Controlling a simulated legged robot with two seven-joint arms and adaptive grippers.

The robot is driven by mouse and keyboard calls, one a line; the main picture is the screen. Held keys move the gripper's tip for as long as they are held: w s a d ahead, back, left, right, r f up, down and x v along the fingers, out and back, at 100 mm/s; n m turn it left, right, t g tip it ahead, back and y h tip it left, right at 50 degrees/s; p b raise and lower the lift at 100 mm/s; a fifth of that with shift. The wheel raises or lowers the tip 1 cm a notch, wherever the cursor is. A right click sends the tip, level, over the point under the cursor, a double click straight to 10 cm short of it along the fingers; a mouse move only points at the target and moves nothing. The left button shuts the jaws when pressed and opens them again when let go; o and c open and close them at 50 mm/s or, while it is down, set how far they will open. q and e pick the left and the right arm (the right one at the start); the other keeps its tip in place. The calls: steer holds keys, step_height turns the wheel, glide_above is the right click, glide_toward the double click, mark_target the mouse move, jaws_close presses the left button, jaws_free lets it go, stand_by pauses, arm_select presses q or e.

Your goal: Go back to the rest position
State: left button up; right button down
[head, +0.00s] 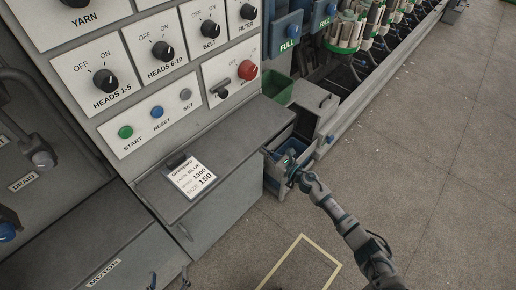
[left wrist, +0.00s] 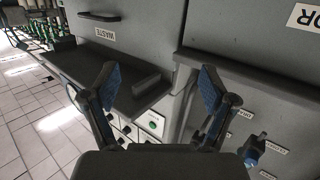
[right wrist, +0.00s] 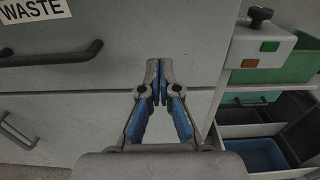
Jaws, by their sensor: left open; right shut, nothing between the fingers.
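My right arm reaches in from the lower right of the head view, and its gripper (head: 288,166) is by the open drawer beside the grey shelf. In the right wrist view the right gripper (right wrist: 159,72) is shut with its tips together and empty, in front of a grey panel. Only the fingertips of my left gripper (head: 169,280) show at the bottom edge of the head view, in front of the machine's lower left cabinet. In the left wrist view the left gripper (left wrist: 157,82) is open, with nothing between its fingers.
The control panel (head: 133,89) with knobs and buttons stands upper left. A label card (head: 189,177) lies on the grey shelf (head: 232,138). An open drawer (head: 300,150) juts out below a green bin (head: 278,88). Floor (head: 440,160) at right is clear.

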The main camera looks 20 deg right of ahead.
arm_select(q)
steer(key=shift+f+g+y, duration=0.3)
steer(key=shift+f+g, duration=0.4)
steer(key=shift+f, duration=0.25)
arm_select(e)
steer(key=v, duration=0.7)
steer(key=shift+d+f, duration=0.2)
steer(key=shift+f, duration=0.25)
